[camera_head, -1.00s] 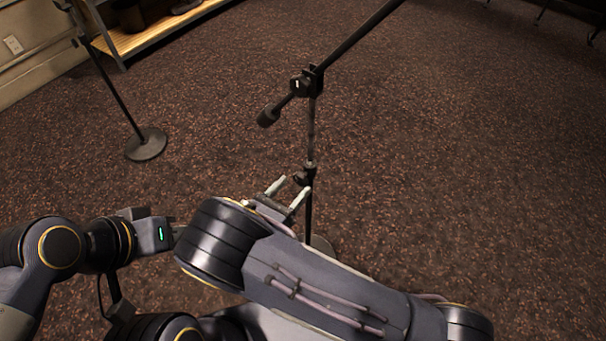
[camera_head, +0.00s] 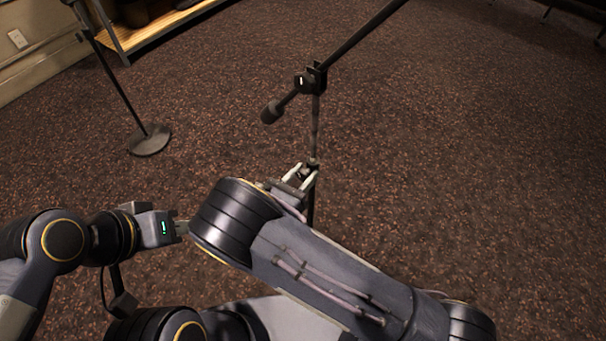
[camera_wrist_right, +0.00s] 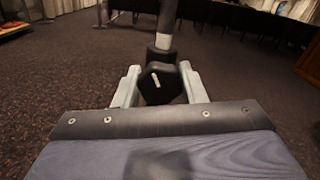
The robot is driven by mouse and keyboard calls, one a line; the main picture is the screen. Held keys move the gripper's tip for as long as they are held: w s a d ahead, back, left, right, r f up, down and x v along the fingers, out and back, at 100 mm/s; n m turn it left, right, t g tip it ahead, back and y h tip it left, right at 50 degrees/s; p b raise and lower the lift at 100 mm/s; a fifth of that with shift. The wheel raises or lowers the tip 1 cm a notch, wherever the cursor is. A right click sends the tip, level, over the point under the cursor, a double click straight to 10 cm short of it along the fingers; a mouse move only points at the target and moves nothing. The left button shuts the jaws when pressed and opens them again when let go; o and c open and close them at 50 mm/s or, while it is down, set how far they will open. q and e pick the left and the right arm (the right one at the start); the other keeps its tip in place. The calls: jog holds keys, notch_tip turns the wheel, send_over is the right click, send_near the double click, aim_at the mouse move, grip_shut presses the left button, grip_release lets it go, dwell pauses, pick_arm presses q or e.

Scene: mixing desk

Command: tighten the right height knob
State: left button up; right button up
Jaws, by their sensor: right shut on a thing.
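The right mic stand (camera_head: 316,120) is a thin upright pole with a boom arm (camera_head: 355,40) on top. Its black height knob (camera_wrist_right: 160,83) has a white mark and sits on the collar of the pole in the right wrist view. My right gripper (camera_head: 304,174) is at the collar, its two pale fingers on either side of the knob and shut on it. The fingers also show in the right wrist view (camera_wrist_right: 159,86). In the head view the knob is mostly hidden between the fingers. My left gripper (camera_head: 180,230) is at the lower left, its fingertips partly hidden behind my right arm.
Another mic stand with a round base (camera_head: 150,140) stands at the left. A wooden shelf (camera_head: 160,30) is at the back left beside the wall. The boom's counterweight (camera_head: 271,112) hangs above and left of my right gripper. The carpet at the right is clear.

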jog(key=shift+f+b, duration=0.15)
jog(key=shift+b, duration=0.15)
jog(key=m+b, duration=0.4)
jog(key=shift+f, duration=0.15)
jog(key=shift+r+m, duration=0.2)
jog(key=shift+m, duration=0.5)
jog(key=o, duration=1)
jog(key=shift+r, duration=0.1)
jog(key=shift+s, duration=0.1)
